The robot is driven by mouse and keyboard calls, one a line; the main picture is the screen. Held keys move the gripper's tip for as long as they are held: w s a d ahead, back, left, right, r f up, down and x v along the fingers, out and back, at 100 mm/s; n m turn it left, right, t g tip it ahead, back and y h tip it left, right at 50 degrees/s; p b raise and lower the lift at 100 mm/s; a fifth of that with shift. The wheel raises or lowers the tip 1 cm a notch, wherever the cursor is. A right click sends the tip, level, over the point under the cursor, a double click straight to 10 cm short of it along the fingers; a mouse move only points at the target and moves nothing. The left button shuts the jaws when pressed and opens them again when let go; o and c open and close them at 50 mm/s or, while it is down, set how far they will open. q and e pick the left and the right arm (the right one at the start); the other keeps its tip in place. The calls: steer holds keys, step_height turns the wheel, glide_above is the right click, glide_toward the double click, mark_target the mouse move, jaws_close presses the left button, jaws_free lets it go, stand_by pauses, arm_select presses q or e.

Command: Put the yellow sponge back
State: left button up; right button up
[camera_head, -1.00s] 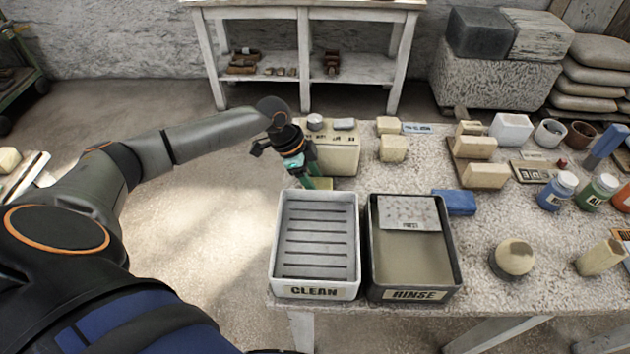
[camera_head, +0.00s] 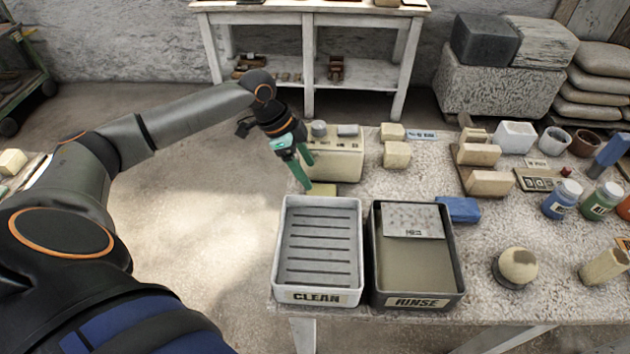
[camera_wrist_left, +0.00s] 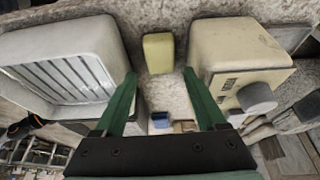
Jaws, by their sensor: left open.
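The yellow sponge (camera_head: 323,189) lies on the stone-topped table, just behind the white CLEAN tray (camera_head: 318,297) and in front of a cream box with knobs (camera_head: 337,162). In the left wrist view the sponge (camera_wrist_left: 158,53) shows whole, lying between the tray (camera_wrist_left: 75,65) and the box (camera_wrist_left: 235,60), apart from both. My left gripper (camera_head: 304,172) is open, with green fingers pointing down over the sponge's left end. In the wrist view the gripper (camera_wrist_left: 160,74) has nothing between its fingers, and the sponge is beyond the fingertips. My right gripper is not in view.
A dark RINSE tray (camera_head: 416,301) stands right of the CLEAN tray. A blue sponge (camera_head: 458,209) lies beside it. Cream blocks (camera_head: 397,154), bottles (camera_head: 561,199) and a plaster sphere (camera_head: 517,265) stand further right. The floor left of the table is open.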

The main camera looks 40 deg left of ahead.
arm_select(q)
steer(key=shift+v, duration=2.35)
